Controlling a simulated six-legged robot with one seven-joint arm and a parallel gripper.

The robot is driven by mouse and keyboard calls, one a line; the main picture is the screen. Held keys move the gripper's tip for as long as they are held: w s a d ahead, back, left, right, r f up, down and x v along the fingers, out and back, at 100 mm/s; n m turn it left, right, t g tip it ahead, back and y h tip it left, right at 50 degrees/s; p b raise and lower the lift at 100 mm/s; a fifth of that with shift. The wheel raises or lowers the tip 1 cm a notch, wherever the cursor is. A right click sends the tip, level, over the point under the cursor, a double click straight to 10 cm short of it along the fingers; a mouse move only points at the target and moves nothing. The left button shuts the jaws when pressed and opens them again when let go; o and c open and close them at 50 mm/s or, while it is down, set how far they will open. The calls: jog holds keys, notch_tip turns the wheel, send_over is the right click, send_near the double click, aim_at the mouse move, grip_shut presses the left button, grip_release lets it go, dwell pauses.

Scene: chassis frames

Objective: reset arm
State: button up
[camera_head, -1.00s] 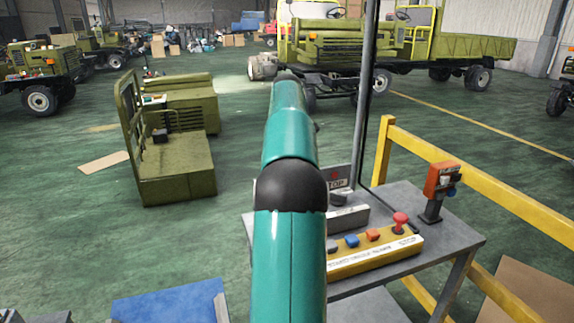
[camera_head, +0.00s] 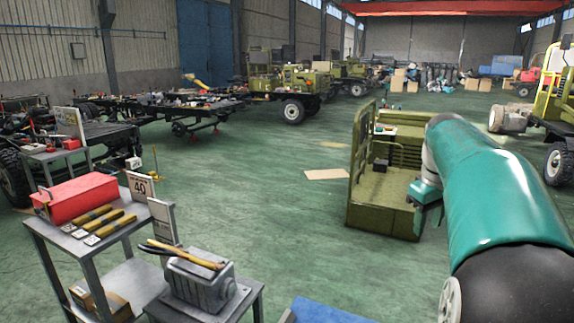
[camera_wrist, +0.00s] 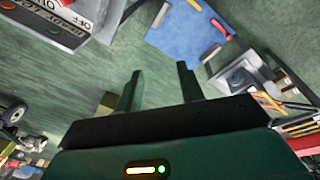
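My teal arm fills the right side of the head view, bent, with its forward end near the olive cab part. My gripper shows in the wrist view (camera_wrist: 160,75), with its two dark green fingers spread apart and nothing between them. Green floor shows beyond the fingertips.
A grey cart (camera_head: 60,235) at left holds a red toolbox (camera_head: 80,197) and yellow bars. A blue panel (camera_head: 325,312) lies low at centre. An olive cab part (camera_head: 388,205) stands near my arm.

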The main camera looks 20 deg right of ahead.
jog(key=s+a+f+t, duration=0.1)
jog(key=s+a, duration=0.1)
jog(key=a, duration=0.9)
jog(key=s+a+f+t, duration=0.1)
jog(key=s+a, duration=0.1)
jog(key=a, duration=0.9)
jog(key=s+a+f+t, duration=0.1)
jog(key=s+a+f, duration=0.3)
jog(key=a, duration=0.2)
jog(key=s+a+f+t+y, duration=0.1)
jog(key=s+a+f, duration=0.3)
jog(key=a, duration=0.2)
jog(key=shift+s+f, duration=0.2)
jog(key=shift+f, duration=0.15)
jog(key=shift+a, duration=0.1)
